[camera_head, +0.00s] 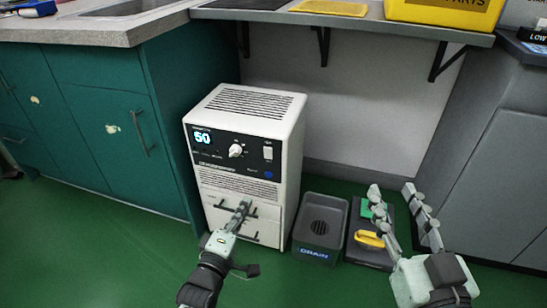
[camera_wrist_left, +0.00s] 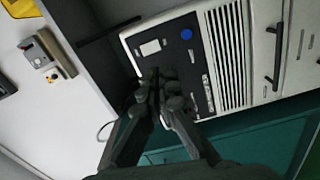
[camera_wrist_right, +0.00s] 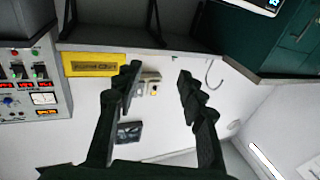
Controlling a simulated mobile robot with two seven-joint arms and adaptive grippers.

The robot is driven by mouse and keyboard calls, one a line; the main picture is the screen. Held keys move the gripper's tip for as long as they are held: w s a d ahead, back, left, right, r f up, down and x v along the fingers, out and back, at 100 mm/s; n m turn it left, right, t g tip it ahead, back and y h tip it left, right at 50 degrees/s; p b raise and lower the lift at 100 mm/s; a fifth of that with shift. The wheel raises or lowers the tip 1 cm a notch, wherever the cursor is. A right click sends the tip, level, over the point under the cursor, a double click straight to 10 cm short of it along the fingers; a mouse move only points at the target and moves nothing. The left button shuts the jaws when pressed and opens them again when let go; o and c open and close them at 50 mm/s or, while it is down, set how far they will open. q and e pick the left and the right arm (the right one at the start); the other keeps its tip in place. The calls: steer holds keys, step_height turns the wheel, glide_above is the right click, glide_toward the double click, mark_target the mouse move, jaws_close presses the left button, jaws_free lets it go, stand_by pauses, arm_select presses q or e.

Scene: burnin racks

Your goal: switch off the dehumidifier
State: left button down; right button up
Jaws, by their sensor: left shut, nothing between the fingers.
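The dehumidifier (camera_head: 245,195) is a white upright box under the grey shelf, with a dark front panel. Its display (camera_head: 202,137) is lit and reads 50. Right of it are a white round knob (camera_head: 235,150), a white rocker switch (camera_head: 267,153) and a blue button (camera_head: 268,175). My left gripper (camera_head: 243,207) is shut and empty, low in front of the dehumidifier's front. In the left wrist view, the rocker switch (camera_wrist_left: 150,48) and blue button (camera_wrist_left: 186,34) lie beyond the shut fingertips (camera_wrist_left: 160,82), which hide part of the panel. My right gripper (camera_head: 392,190) is open and empty.
A dark drain bin (camera_head: 320,225) stands right of the dehumidifier. A black tray (camera_head: 372,258) with green and yellow items lies beside it, behind the right gripper. Teal cabinets (camera_head: 100,120) are left, a grey cabinet (camera_head: 495,170) right. The shelf (camera_head: 340,22) overhangs behind.

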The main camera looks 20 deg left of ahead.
mark_target(268, 150)
arm_select(q)
steer(key=shift+w+r+n+t, duration=0.65)
steer(key=shift+r+n+t, duration=0.05)
steer(key=shift+r+n, duration=0.2)
arm_select(e)
steer(key=r, duration=0.2)
steer(key=r+t, duration=0.1)
steer(key=shift+s+a+r+y, duration=0.15)
steer(key=shift+a+y, duration=0.1)
steer(key=shift+y, duration=0.15)
arm_select(q)
steer(key=shift+w, duration=0.1)
steer(key=w, duration=0.4)
steer(key=w+r+b, duration=0.1)
steer(key=w, duration=0.4)
steer(key=w+b, duration=0.1)
steer(key=w, duration=0.3)
steer(key=shift+w+d+r, duration=0.3)
steer(key=shift+w, duration=0.1)
arm_select(e)
steer(key=r+t, duration=0.1)
steer(key=r, duration=0.1)
steer(key=s+r+t, duration=0.1)
steer(key=r+t+y, duration=0.1)
steer(key=r, duration=0.1)
steer(key=shift+s+r+t, duration=0.3)
steer(key=shift+s+t, duration=0.1)
arm_select(q)
steer(key=shift+r, duration=0.1)
